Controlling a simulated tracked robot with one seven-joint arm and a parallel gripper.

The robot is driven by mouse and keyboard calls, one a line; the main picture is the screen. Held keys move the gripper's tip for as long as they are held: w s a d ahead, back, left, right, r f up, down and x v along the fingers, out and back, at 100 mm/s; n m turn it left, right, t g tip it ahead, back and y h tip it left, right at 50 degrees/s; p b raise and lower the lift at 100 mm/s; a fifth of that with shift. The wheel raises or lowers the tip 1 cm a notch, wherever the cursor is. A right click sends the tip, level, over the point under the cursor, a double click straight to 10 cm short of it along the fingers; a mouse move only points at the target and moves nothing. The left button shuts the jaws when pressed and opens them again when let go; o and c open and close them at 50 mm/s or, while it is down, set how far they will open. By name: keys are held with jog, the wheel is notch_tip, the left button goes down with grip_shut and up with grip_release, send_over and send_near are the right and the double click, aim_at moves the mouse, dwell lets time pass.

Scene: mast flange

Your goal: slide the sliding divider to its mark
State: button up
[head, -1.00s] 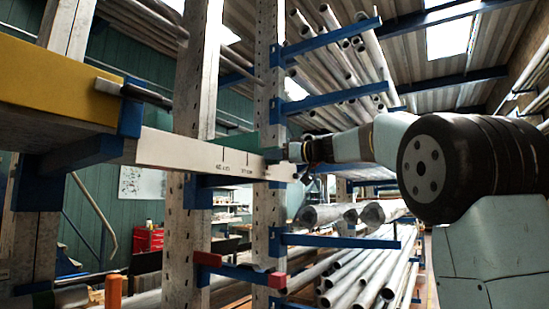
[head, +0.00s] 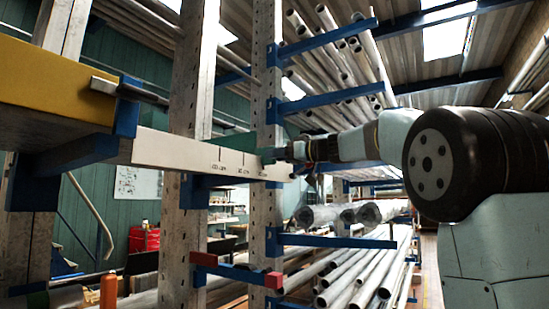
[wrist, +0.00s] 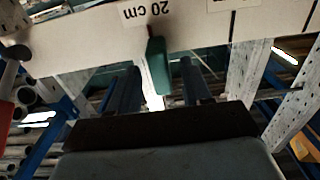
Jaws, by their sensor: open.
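The sliding divider shows in the wrist view as a green block (wrist: 158,66) with a dark stem at the pale rail (wrist: 85,27). The stem is beside the "20 cm" label. A black mark line (wrist: 232,24) crosses the rail to the right of the divider in that view. My gripper (wrist: 158,82) is open, with one finger on each side of the green block and gaps showing between.
A yellow beam (head: 55,85) on blue brackets is at the left. Rack uprights (head: 192,85) stand behind the rail. Blue arms carrying pipes (head: 350,60) are above and below my arm. A red-ended bracket (head: 240,272) is below the rail.

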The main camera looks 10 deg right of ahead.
jog(key=shift+v, duration=2.25)
jog(key=s+d+f+m+g+h, duration=0.1)
jog(key=s+d+f+m+h, duration=0.2)
jog(key=s+f, duration=0.9)
jog(key=s+d+f+m+g+h, duration=0.2)
jog(key=s+f+h, duration=0.4)
jog(key=s+f, duration=0.7)
jog(key=s+d+f+m+g+h, duration=0.2)
jog(key=s+d+f+m+h, duration=0.2)
jog(key=s+f, duration=0.8)
notch_tip(320, 180, down, 5)
jog(key=shift+s+d+f+m+h, duration=0.2)
jog(key=shift+s+m+h, duration=0.1)
jog(key=shift+m+h, duration=0.35)
